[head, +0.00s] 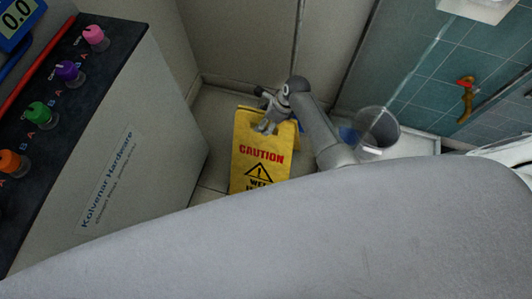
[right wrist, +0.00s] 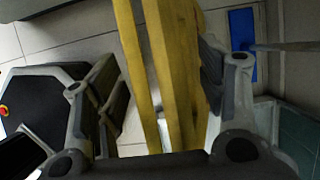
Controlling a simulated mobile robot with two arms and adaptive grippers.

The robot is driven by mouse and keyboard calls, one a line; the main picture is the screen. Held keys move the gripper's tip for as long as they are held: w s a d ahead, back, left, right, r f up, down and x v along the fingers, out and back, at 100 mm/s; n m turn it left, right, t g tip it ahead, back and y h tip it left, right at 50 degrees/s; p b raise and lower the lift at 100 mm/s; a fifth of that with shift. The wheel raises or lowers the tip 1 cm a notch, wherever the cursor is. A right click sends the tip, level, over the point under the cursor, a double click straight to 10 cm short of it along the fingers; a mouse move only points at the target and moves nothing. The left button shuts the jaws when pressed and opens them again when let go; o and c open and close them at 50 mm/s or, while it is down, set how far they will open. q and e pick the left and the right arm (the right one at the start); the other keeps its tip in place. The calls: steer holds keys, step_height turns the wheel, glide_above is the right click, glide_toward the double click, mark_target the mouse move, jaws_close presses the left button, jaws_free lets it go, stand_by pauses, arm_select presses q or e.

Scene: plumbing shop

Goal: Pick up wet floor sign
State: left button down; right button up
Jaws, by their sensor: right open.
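The yellow wet floor sign (head: 259,165) stands on the tiled floor near the back corner, its lower part hidden behind my own grey body. My right gripper (head: 268,118) is at the sign's top edge in the head view. In the right wrist view the open right gripper (right wrist: 170,85) has the sign's yellow panels (right wrist: 168,55) between its fingers. The right finger is close beside the panels; I cannot tell whether it touches. A wider gap shows on the left finger's side. My left gripper is not in view.
A counter (head: 150,130) with coloured knobs stands on the left. A grey bucket (head: 378,128) is right of my right arm, by a teal tiled wall with an orange-red valve (head: 466,92). A flat blue thing (right wrist: 242,40) with a handle lies near the sign.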

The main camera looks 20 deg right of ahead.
steer(key=shift+f, duration=0.25)
stand_by(0.5)
steer(key=shift+c, duration=0.5)
jaws_close()
steer(key=shift+w, duration=0.1)
